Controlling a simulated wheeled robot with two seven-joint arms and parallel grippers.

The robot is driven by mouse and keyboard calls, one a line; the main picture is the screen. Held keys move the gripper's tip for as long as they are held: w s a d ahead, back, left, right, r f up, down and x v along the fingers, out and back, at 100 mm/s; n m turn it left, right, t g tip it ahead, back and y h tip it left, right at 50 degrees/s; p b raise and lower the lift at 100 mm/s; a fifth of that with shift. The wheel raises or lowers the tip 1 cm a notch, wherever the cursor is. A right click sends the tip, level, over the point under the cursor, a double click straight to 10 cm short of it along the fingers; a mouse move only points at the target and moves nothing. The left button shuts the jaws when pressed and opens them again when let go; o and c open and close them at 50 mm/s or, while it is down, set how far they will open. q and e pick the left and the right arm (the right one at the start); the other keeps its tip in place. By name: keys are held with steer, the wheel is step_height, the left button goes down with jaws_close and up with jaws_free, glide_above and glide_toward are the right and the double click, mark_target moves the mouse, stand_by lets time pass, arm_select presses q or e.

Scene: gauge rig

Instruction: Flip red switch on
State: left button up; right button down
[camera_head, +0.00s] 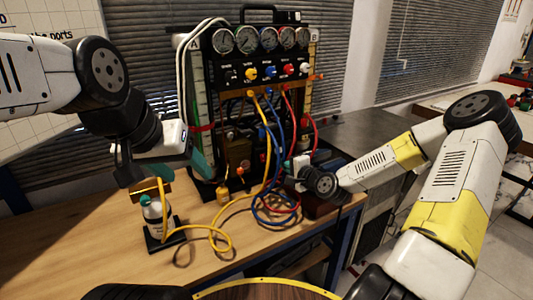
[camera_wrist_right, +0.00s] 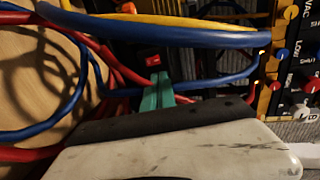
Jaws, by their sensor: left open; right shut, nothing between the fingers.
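The red switch (camera_wrist_right: 153,61) shows in the right wrist view as a small bright red block among the hoses, just beyond my right fingertips. Whether it is on or off is too small to tell. My right gripper (camera_wrist_right: 158,90) is shut and empty, its green fingertips together a little short of the switch; I cannot tell if they touch it. In the head view the right gripper (camera_head: 290,168) is at the lower right of the gauge rig (camera_head: 262,75), and I cannot make out the switch there. My left gripper (camera_head: 165,176) is open and empty above the bench's left part.
A white bottle (camera_head: 154,214) stands on a dark base below my left gripper. Yellow (camera_head: 222,238), blue (camera_head: 272,140) and red (camera_head: 313,128) hoses loop in front of the rig, close to my right gripper. The wooden bench (camera_head: 110,255) is clear at front left.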

mark_target(264, 154)
steer(key=x, duration=1)
steer(key=shift+w, duration=0.1)
